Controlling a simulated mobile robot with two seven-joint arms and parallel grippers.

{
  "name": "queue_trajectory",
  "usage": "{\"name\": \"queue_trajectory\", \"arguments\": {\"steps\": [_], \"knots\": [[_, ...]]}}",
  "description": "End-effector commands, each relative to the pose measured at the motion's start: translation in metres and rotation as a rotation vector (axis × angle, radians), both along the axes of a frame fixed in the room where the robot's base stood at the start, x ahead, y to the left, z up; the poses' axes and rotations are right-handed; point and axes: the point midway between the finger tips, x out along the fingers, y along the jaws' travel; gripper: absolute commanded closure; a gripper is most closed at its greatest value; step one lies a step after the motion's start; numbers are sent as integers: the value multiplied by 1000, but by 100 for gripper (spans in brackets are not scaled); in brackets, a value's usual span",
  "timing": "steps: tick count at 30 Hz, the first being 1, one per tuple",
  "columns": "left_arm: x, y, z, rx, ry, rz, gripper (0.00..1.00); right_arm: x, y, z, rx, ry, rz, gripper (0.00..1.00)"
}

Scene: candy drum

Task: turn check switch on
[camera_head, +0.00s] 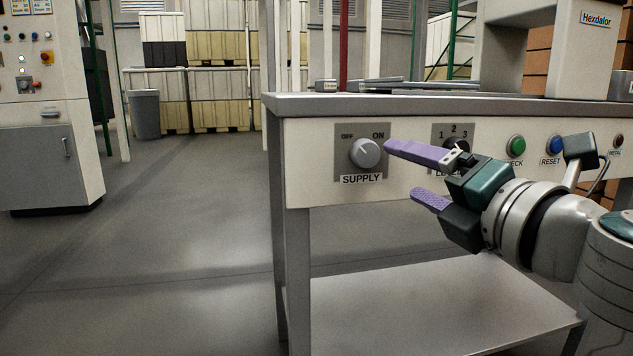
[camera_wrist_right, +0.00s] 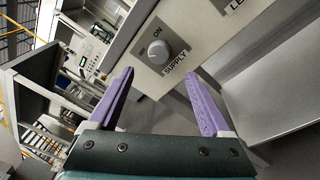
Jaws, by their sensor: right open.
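The panel on the front of the workbench carries a round grey SUPPLY knob (camera_head: 365,153) with OFF and ON printed above it. I cannot tell clearly which mark it points to. A green button (camera_head: 516,146) sits farther right, its label partly covered and ending in "ECK". My right gripper (camera_head: 408,170) is open and empty, its purple fingers pointing left, in front of the panel just right of the SUPPLY knob. In the right wrist view the SUPPLY knob (camera_wrist_right: 159,54) shows ahead, beyond the open fingertips (camera_wrist_right: 160,75). My left gripper is out of view.
A dial (camera_head: 457,140) marked 1, 2, 3 is partly hidden behind my right gripper. A blue RESET button (camera_head: 556,146) and a small METAL control (camera_head: 617,140) lie farther right. The bench top (camera_head: 400,104) overhangs the panel, with a lower shelf (camera_head: 430,305) below. Floor at left is clear.

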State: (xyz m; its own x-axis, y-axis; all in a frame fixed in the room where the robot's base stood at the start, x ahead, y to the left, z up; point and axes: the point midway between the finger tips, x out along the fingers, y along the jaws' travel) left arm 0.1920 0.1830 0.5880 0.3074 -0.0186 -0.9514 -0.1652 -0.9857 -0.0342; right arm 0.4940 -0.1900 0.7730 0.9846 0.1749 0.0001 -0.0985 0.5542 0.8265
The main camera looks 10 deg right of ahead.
Motion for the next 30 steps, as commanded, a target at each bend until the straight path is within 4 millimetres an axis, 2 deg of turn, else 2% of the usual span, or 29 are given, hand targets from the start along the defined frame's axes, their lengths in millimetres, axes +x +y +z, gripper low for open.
{"name": "queue_trajectory", "arguments": {"steps": [5, 12, 16, 21, 30], "knots": [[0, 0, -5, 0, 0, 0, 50, 23, 4, 2, 3, -4, -2, 17], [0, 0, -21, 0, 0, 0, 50, 66, 12, 0, 5, -3, -2, 17], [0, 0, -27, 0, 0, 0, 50, 82, 15, 0, 4, -1, -2, 17], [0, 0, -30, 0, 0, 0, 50, 92, 17, 1, 3, 0, -1, 17], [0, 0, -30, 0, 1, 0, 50, 94, 17, 2, 3, 1, -1, 17]]}}
